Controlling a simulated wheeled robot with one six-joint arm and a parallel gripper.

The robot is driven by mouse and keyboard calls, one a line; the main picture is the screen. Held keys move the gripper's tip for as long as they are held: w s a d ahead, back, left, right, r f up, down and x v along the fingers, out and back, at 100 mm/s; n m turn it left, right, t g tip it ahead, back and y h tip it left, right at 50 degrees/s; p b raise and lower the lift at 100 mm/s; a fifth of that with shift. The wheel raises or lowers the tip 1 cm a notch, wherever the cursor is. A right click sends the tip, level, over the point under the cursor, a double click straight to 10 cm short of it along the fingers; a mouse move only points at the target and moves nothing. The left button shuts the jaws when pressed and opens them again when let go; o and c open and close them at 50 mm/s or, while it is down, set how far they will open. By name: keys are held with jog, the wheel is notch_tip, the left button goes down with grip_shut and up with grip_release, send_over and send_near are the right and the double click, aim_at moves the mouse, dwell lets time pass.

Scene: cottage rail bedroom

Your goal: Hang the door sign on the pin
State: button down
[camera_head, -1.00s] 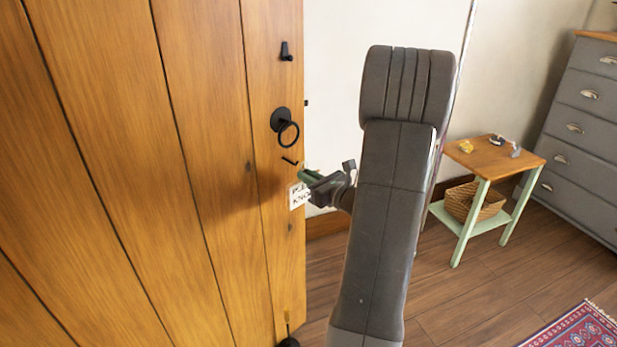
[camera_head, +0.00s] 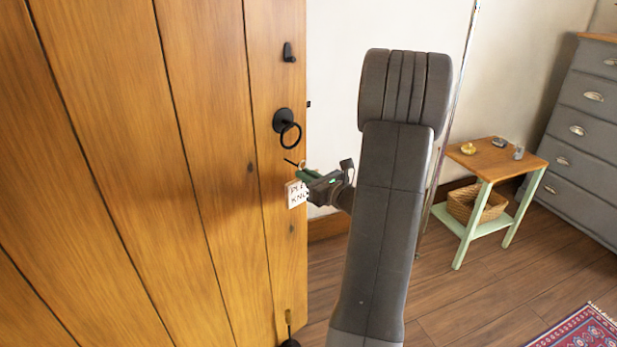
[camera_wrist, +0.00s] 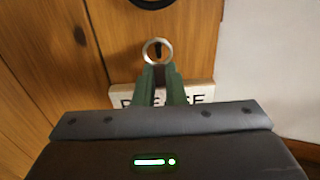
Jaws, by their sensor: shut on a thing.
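The door sign (camera_head: 297,195) is a small white plate with dark lettering, hanging below my gripper (camera_head: 307,174) close to the wooden door. Its pale ring (camera_wrist: 157,50) stands above my green fingertips (camera_wrist: 160,78) in the wrist view, and the sign's plate (camera_wrist: 205,92) shows behind and beside them. My gripper is shut on the sign, near its ring. The dark pin (camera_head: 290,161) juts from the door below the round handle. A dark mark shows inside the ring in the wrist view; I cannot tell whether the pin passes through it.
The wooden door (camera_head: 215,150) fills the left side. A black ring handle (camera_head: 287,127) sits above the pin, and a small black hook (camera_head: 289,52) is higher up. A side table (camera_head: 497,155) with small objects and a grey dresser (camera_head: 580,130) stand at right.

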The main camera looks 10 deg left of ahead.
jog(key=shift+w+a, duration=0.3)
jog(key=shift+a, duration=0.15)
dwell(1.1)
jog(key=shift+w+a+f+b, duration=0.4)
jog(key=shift+a+f+b, duration=0.15)
jog(key=shift+b, duration=0.15)
dwell(0.9)
jog(key=shift+w+a+f, duration=0.2)
jog(key=shift+w+a, duration=0.05)
jog(key=shift+a, duration=0.1)
dwell(1.2)
